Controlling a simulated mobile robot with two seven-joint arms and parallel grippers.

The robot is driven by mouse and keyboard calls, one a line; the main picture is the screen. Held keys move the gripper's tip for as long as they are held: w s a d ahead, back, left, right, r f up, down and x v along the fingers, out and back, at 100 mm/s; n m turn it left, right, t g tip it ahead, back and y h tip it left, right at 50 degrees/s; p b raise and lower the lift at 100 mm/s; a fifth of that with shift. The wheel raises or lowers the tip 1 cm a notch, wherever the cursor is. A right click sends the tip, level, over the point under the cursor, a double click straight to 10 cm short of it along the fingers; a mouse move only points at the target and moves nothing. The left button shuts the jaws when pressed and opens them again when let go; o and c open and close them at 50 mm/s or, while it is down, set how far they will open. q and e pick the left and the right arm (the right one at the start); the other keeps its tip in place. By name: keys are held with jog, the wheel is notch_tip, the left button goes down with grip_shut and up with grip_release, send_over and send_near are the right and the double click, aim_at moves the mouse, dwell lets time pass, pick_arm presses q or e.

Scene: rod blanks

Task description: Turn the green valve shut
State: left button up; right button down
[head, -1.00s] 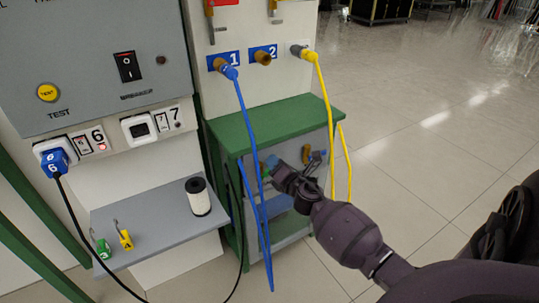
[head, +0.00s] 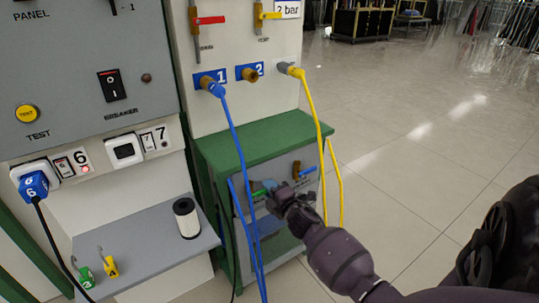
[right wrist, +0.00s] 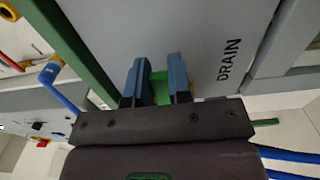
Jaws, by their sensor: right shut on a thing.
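The green valve handle (head: 258,193) is on the grey lower panel under the green shelf, partly hidden by my gripper and a blue hose in the head view. My right gripper (head: 270,187) is at this handle. In the right wrist view my right gripper (right wrist: 157,85) has its two blue fingers shut on the green handle (right wrist: 160,90), one on each side. The word DRAIN is printed on the panel beside it. The valve body and the exact handle angle are hidden. My left gripper is not in view.
A blue hose (head: 236,135) hangs close to my gripper's left. A yellow hose (head: 311,100) hangs to its right. Another valve with a blue handle (head: 307,171) is on the same panel. The green shelf (head: 262,133) is just above.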

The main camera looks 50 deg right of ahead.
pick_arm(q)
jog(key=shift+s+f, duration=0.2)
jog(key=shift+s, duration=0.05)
pick_arm(e)
jog(key=shift+f, duration=0.15)
jog(key=c, duration=1)
grip_release()
jog(key=shift+c, duration=0.2)
pick_arm(q)
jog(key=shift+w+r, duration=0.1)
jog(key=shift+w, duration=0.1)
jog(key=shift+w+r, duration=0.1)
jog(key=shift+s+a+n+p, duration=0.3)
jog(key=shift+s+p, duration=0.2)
jog(key=shift+p, duration=0.45)
pick_arm(e)
jog(key=v, duration=1.1)
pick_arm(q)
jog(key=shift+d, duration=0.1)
pick_arm(e)
jog(key=shift+w, duration=0.1)
